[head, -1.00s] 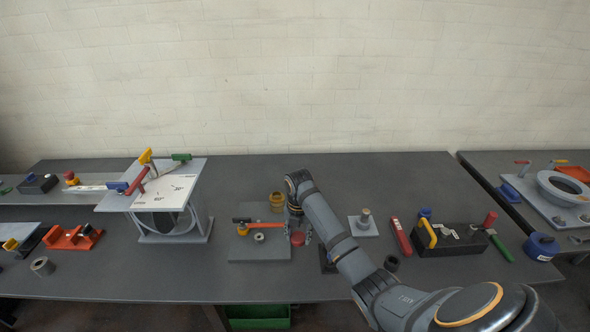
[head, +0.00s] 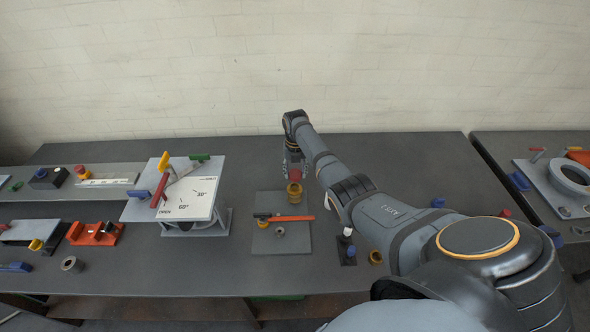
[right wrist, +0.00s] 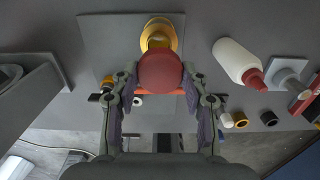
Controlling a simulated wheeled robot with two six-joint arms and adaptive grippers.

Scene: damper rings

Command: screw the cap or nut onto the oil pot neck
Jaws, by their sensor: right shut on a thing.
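My right gripper (head: 295,168) is shut on a round red cap (right wrist: 162,72), with one finger on each side of it. The cap also shows under the gripper in the head view (head: 295,175). The brass-yellow oil pot (head: 294,191) stands at the back right of a grey plate, directly below the cap. In the right wrist view the cap covers part of the pot (right wrist: 157,32), and the pot's neck is hidden. I cannot tell whether the cap touches the neck. My left gripper is not in view.
The grey plate (head: 282,242) also holds an orange-handled tool (head: 290,218) and a small grey ring (head: 279,232). A white bottle with a red tip (right wrist: 236,60) lies right of the pot. A dial stand (head: 190,197) stands at the left. The table behind the pot is clear.

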